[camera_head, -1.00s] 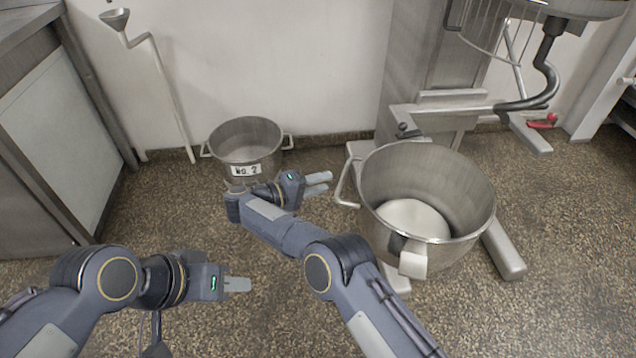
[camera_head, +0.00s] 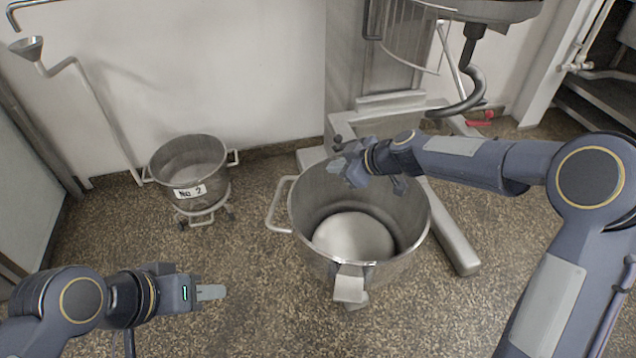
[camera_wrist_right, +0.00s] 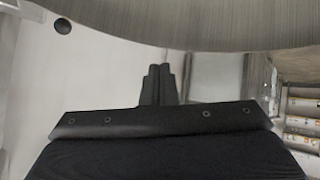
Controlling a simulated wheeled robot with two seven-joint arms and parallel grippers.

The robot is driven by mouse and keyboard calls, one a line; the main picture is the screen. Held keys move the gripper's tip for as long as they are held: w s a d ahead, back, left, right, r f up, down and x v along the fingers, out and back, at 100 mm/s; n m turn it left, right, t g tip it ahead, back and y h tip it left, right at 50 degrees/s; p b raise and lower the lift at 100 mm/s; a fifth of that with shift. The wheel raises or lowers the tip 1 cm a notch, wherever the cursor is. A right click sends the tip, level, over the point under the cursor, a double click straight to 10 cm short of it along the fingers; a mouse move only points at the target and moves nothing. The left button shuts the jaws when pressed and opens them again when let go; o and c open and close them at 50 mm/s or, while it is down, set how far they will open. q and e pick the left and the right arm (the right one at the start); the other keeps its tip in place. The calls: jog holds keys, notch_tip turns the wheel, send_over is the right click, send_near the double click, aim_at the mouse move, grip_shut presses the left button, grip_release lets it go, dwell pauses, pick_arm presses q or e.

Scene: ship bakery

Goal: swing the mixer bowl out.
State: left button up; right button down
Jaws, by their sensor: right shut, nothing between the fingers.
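The mixer bowl (camera_head: 407,249) is a large open steel bowl with a loop handle (camera_head: 277,206) on its left and a pale lug (camera_head: 349,286) at its front. It stands upright and looks empty. The mixer (camera_head: 372,50) is behind it, with its dark hook (camera_head: 470,95) above and behind the bowl's right side. My right gripper (camera_head: 339,165) is shut and empty at the bowl's far left rim; contact is unclear. In the right wrist view its fingers (camera_wrist_right: 157,84) are together below a curved metal surface. My left gripper (camera_head: 209,292) is low at left, away from the bowl; its finger gap is hidden.
A smaller pot labelled No. 2 (camera_head: 190,170) stands on a wheeled dolly (camera_head: 203,215) at left. A mixer base leg (camera_head: 452,232) extends right of the bowl. Speckled floor (camera_head: 260,320) is clear at the front. Metal shelving (camera_head: 600,95) stands at far right.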

jog(key=s+d+g, duration=0.3)
jog(key=s+d, duration=0.1)
jog(key=s, duration=0.2)
jog(key=b, duration=0.1)
send_near(295, 197)
notch_tip(295, 197, down, 4)
jog(key=a, duration=0.1)
jog(key=w+a, duration=0.1)
jog(key=a, duration=0.1)
jog(key=shift+f, duration=0.1)
pick_arm(q)
jog(key=shift+w+d+f, duration=0.35)
jog(key=shift+w+f, duration=0.05)
jog(key=shift+f, duration=0.1)
pick_arm(e)
jog(key=shift+w+a, duration=0.1)
jog(key=shift+a, duration=0.4)
